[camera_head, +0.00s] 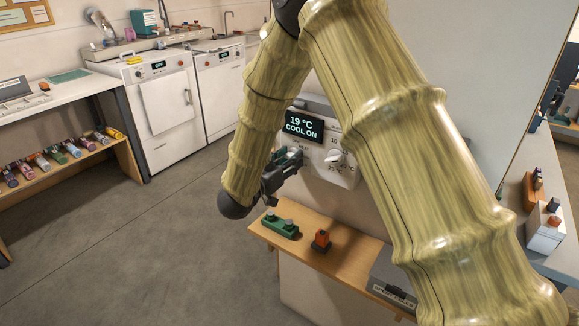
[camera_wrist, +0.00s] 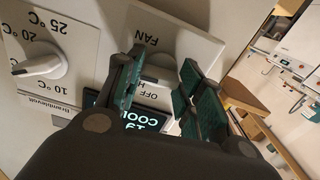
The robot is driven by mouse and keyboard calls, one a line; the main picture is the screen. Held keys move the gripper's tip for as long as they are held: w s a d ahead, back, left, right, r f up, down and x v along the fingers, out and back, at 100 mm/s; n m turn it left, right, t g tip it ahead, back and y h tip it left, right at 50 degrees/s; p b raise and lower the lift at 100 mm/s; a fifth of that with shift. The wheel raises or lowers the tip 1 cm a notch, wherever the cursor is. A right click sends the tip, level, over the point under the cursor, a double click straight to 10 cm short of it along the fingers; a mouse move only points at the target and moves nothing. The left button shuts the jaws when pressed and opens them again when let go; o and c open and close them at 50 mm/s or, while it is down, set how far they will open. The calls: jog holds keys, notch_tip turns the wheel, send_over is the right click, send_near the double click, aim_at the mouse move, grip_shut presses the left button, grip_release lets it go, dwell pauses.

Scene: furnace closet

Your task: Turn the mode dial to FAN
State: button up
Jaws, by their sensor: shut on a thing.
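The white control unit (camera_head: 316,174) hangs on the wall, with a dark display (camera_head: 302,126) reading "19 °C COOL ON". In the wrist view, its mode panel carries the words FAN (camera_wrist: 144,38), OFF and part of another word starting with H. My gripper (camera_head: 291,160) is at the left part of the unit, in front of this panel. Its dark green fingers (camera_wrist: 160,78) are closed around the mode dial (camera_wrist: 161,61), which is mostly hidden between them. I cannot tell where the dial's pointer aims. The display shows upside down below the fingers.
A white temperature dial (camera_wrist: 38,66) sits beside the mode panel. Under the unit, a wooden shelf (camera_head: 347,263) holds a green block (camera_head: 280,226), an orange-and-black item (camera_head: 321,241) and a grey box (camera_head: 392,281). White appliances and a bench stand at left; the floor between is clear.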

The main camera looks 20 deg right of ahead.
jog(key=m+b, duration=0.9)
jog(key=shift+m, duration=0.4)
dwell(0.4)
jog(key=o, duration=1)
jog(key=v, duration=1.2)
